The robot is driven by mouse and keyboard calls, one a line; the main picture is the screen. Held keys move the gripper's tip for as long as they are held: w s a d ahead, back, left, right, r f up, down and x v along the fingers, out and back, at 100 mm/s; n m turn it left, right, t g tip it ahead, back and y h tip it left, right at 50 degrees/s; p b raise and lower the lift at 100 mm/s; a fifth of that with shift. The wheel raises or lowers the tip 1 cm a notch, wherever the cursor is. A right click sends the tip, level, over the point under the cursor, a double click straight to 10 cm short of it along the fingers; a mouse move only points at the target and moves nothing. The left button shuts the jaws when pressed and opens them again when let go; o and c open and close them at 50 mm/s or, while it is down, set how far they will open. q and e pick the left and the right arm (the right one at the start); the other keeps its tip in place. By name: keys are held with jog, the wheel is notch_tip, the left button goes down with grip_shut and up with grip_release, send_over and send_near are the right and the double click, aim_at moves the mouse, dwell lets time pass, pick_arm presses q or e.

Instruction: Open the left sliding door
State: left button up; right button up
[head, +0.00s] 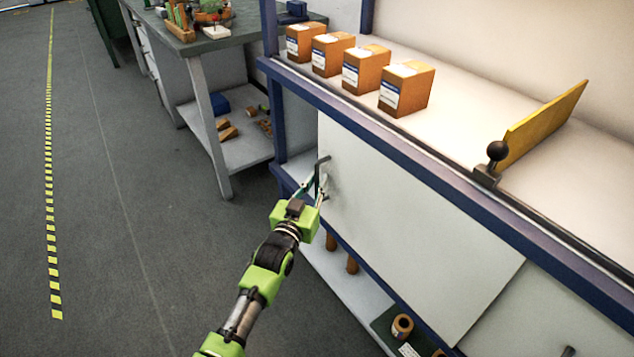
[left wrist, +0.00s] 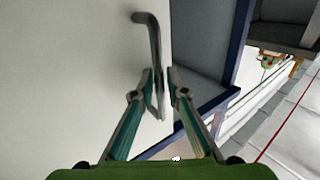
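The left sliding door (head: 400,215) is a white panel in a blue-framed bench. A narrow opening (head: 298,125) shows between its left edge and the blue post. Its dark bent handle (head: 319,172) is near that edge, and it also shows in the left wrist view (left wrist: 150,45). My left gripper (head: 318,186) is at the handle, with its fingertips (left wrist: 160,80) drawn close together on either side of the bar. It looks shut on the handle, though a thin gap may remain on the right. My right gripper is not in view.
Several orange boxes (head: 361,68) stand on the bench top, with a yellow board (head: 541,122) and a black-knobbed lever (head: 497,153) to the right. A lower shelf (head: 345,285) runs below the door. A grey worktable (head: 228,36) stands behind left. The floor left is clear.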

pick_arm(q)
jog(key=v, duration=1.2)
dwell(0.4)
